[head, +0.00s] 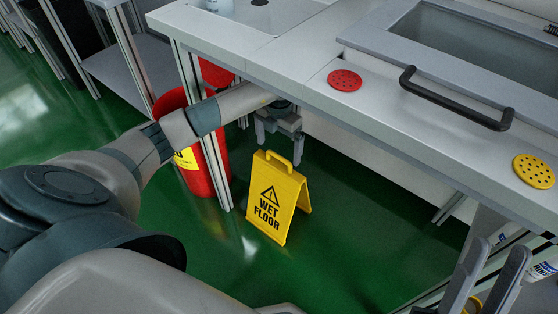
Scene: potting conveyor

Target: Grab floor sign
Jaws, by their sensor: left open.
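The yellow wet floor sign (268,206) stands upright as an A-frame on the green floor, below the front edge of the bench. Its handle (280,160) is at the top. My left gripper (279,138) hangs just above the handle, fingers pointing down, open and empty. A small gap shows between the fingers and the handle, so they look apart. My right gripper (488,278) is at the lower right, far from the sign, with its two fingers apart and nothing seen between them.
A grey bench with a sink (470,45) and a black handle bar (455,100) overhangs behind the sign. A red bin (195,160) and a metal bench leg (212,150) stand left of it. Red (344,80) and yellow (533,170) discs lie on the bench. Green floor in front is clear.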

